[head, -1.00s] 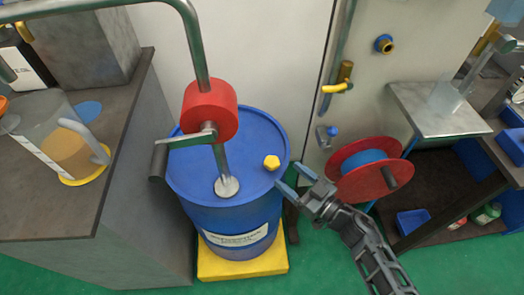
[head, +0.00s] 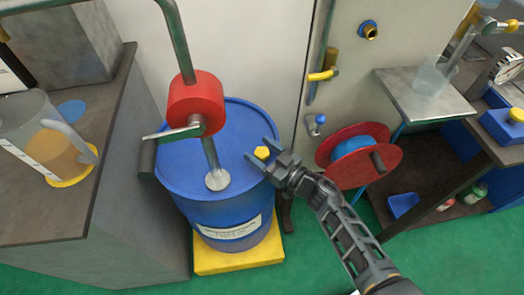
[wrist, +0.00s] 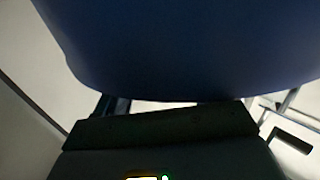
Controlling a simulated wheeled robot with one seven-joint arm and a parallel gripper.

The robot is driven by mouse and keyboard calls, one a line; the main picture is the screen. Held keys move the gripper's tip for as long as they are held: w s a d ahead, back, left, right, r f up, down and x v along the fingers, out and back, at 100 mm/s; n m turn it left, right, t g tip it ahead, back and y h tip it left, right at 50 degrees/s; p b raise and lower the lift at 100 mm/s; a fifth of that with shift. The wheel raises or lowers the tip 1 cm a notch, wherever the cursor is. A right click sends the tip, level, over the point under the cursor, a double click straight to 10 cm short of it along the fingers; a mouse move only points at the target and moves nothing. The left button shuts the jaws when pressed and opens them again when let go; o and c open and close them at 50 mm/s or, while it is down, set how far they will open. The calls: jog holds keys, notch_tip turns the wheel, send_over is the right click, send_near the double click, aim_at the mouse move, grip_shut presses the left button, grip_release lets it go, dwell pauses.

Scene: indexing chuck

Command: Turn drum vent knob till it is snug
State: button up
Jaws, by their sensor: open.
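The yellow drum vent knob (head: 262,153) sits on the lid of the blue drum (head: 235,125), near its right rim. My gripper (head: 258,152) is open, with its two blue-grey fingers spread around or just above the knob in the head view. I cannot tell whether either finger touches it. In the wrist view a dark blue surface, likely the drum (wrist: 190,45), fills the upper part, and the knob does not show there.
A red pump (head: 197,103) with a crank handle rises from the drum's lid, left of the knob. A red and blue reel (head: 345,160) stands to the right. A counter with a jug (head: 45,140) is at left. The drum stands on a yellow base (head: 240,258).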

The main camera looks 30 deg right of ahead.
jog(key=c, duration=0.9)
jog(key=shift+f+m+t+h+b, duration=0.25)
jog(key=shift+m+h+b, duration=0.45)
jog(key=shift+h+b, duration=0.4)
jog(key=m+h+b, duration=0.1)
jog(key=b, duration=0.2)
jog(key=shift+f+t, duration=0.1)
jog(key=shift+t, duration=0.15)
jog(key=m+h+b, duration=0.2)
jog(key=h+b, duration=0.1)
jog(key=b, duration=0.6)
jog(key=shift+d+h, duration=0.1)
jog(key=shift+h, duration=0.2)
jog(key=shift+c, duration=0.2)
jog(key=m+h+b, duration=0.1)
jog(key=b, duration=0.6)
jog(key=shift+f+h, duration=0.15)
jog(key=shift+h, duration=0.25)
jog(key=m+h+b, duration=0.2)
jog(key=b, duration=0.5)
jog(key=shift+r+h, duration=0.2)
jog(key=shift+h, duration=0.2)
jog(key=shift+r+m+g+h+b, duration=0.25)
jog(key=shift+m+g+h+b, duration=0.5)
jog(key=shift+h+b, duration=0.75)
